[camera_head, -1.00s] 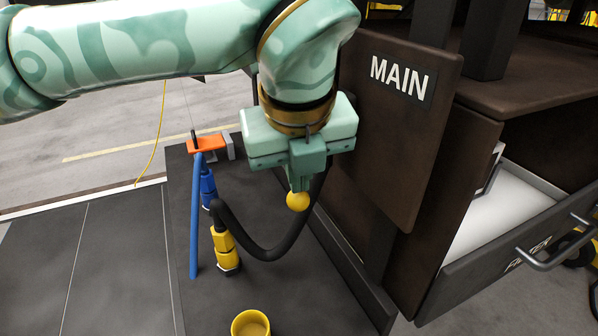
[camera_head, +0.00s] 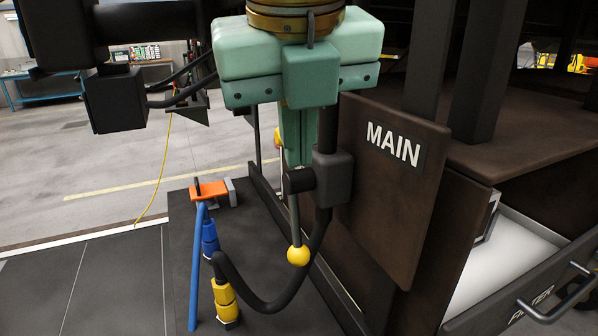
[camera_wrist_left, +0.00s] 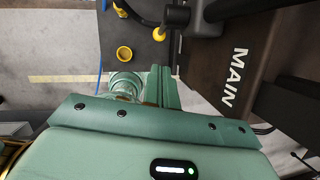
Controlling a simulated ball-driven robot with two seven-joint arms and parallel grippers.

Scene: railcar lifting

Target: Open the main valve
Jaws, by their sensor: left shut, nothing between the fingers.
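The main valve (camera_head: 330,180) is a dark body on a pipe beside the brown panel marked MAIN (camera_head: 392,145). Its thin lever hangs nearly straight down and ends in a yellow ball (camera_head: 298,255). The ball also shows in the left wrist view (camera_wrist_left: 159,34). My left gripper (camera_head: 299,162) points down, shut and empty, with its fingertips just above and behind the valve body in the head view. I cannot tell whether they touch it. The fingers (camera_wrist_left: 162,82) are apart from the ball in the wrist view. My right gripper is not in view.
A second yellow ball (camera_head: 278,138) shows beside my left fingers. A black hose (camera_head: 275,303) loops below the valve to a yellow fitting (camera_head: 225,300). A filter drawer (camera_head: 540,303) stands open at right.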

